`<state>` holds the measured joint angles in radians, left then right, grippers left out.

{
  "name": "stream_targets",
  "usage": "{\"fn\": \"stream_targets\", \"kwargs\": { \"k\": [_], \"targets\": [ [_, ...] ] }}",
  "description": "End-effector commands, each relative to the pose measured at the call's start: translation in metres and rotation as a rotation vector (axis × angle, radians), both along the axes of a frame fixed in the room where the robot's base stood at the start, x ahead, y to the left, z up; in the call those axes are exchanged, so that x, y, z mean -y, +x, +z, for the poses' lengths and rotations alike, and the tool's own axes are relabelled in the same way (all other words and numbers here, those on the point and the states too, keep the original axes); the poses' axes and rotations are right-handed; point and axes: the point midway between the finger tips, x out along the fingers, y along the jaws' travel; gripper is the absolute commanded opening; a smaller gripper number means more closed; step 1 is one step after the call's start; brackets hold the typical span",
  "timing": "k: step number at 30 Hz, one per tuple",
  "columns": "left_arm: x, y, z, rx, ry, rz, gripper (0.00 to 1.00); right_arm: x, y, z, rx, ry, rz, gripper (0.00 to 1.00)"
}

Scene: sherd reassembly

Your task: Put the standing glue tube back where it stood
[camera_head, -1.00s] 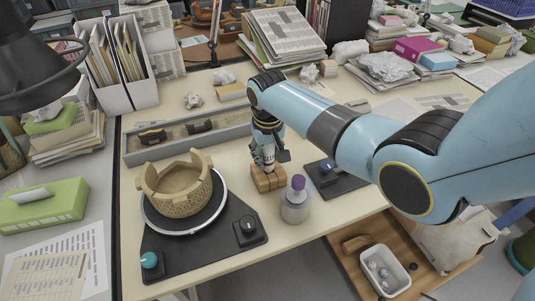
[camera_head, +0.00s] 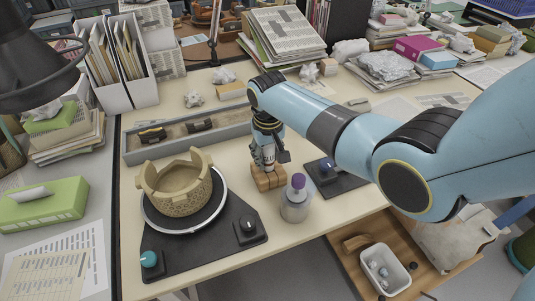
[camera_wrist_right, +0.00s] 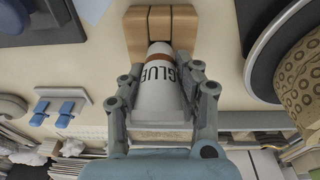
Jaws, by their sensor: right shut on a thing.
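The glue tube (camera_wrist_right: 163,88) is white with dark GLUE lettering and an orange-brown band near its narrow end. My right gripper (camera_wrist_right: 164,98) is shut on it, with a finger on each side. In the head view my right gripper (camera_head: 267,155) points down over a small wooden block stand (camera_head: 268,179). The stand also shows in the right wrist view (camera_wrist_right: 160,24), where the tube's narrow end overlaps its edge. I cannot tell whether the tube sits in the stand or just above it. My left gripper is not in view.
A purple-capped jar (camera_head: 297,200) stands close to the right of the stand. A tan bowl (camera_head: 176,190) with a broken rim sits on a turntable to the left. A long grey tray (camera_head: 190,137) lies behind. A dark pad (camera_head: 345,182) lies to the right.

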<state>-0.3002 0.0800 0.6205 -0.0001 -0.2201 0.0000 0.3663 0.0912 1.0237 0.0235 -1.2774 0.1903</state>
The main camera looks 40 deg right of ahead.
Motion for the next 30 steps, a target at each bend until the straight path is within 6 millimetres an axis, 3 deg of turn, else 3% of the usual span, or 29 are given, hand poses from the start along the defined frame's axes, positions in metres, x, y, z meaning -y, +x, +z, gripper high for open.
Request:
{"fn": "stream_targets", "kwargs": {
  "k": [8,9,15,25,30],
  "targets": [
    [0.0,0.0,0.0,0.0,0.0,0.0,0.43,0.0,0.0,0.0,0.0,0.0,0.0,0.1],
    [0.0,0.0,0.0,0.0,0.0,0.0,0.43,0.0,0.0,0.0,0.0,0.0,0.0,0.33],
    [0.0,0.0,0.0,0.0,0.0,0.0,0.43,0.0,0.0,0.0,0.0,0.0,0.0,0.59],
    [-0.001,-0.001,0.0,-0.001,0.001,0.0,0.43,0.0,0.0,0.003,0.0,0.0,0.0,0.59],
    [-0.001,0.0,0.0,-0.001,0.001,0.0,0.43,-0.001,-0.002,0.024,0.003,-0.001,0.0,0.59]
  ]
}}
